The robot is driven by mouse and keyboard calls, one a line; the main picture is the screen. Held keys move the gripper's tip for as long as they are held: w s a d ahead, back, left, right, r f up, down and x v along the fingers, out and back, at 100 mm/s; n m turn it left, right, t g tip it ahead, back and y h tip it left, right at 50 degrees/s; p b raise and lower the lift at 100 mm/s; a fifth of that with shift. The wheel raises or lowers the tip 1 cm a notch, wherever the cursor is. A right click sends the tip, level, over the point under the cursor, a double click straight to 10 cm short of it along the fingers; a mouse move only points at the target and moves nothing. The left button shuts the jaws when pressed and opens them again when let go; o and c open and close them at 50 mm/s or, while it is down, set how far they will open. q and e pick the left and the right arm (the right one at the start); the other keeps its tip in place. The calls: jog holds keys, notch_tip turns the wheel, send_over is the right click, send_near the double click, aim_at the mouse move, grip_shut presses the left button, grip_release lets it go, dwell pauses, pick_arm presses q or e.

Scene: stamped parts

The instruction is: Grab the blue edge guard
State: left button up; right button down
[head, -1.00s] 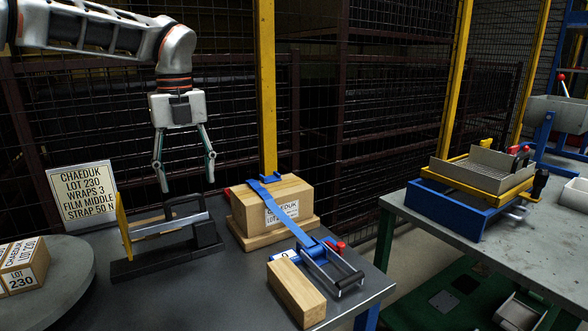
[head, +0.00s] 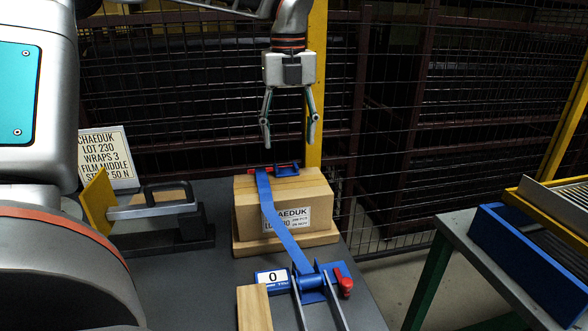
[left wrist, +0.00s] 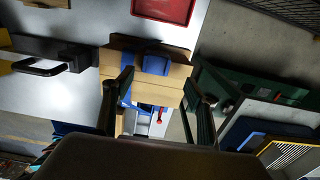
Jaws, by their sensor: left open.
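The blue edge guard (head: 287,170) is a small blue piece at the back top edge of the cardboard box (head: 322,203), just right of the blue strap (head: 272,210). In the left wrist view the guard (left wrist: 156,64) shows at the box's far edge, between my finger lines. My left gripper (head: 289,140) is open and empty, pointing down above the back of the box, apart from the guard. In the left wrist view the left gripper (left wrist: 158,80) has its fingers spread. My right gripper is not in view.
A red tray (left wrist: 163,9) lies behind the box. A blue strap tensioner (head: 315,281) and a wooden block (head: 254,308) stand in front. A black-handled tool (head: 160,205) and a sign (head: 109,158) are left. A yellow post (head: 316,90) and mesh fence stand behind.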

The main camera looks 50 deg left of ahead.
aim_at(286, 170)
pick_arm(q)
jog(key=f, duration=0.3)
jog(key=s+f, duration=0.1)
jog(key=f, duration=0.1)
jog(key=shift+a+f+b, duration=0.1)
jog(key=shift+f+b, duration=0.25)
jog(key=shift+b, duration=0.05)
jog(key=shift+w+f, duration=0.1)
jog(key=shift+f, duration=0.3)
jog(key=shift+r, duration=0.1)
jog(key=c, duration=1.2)
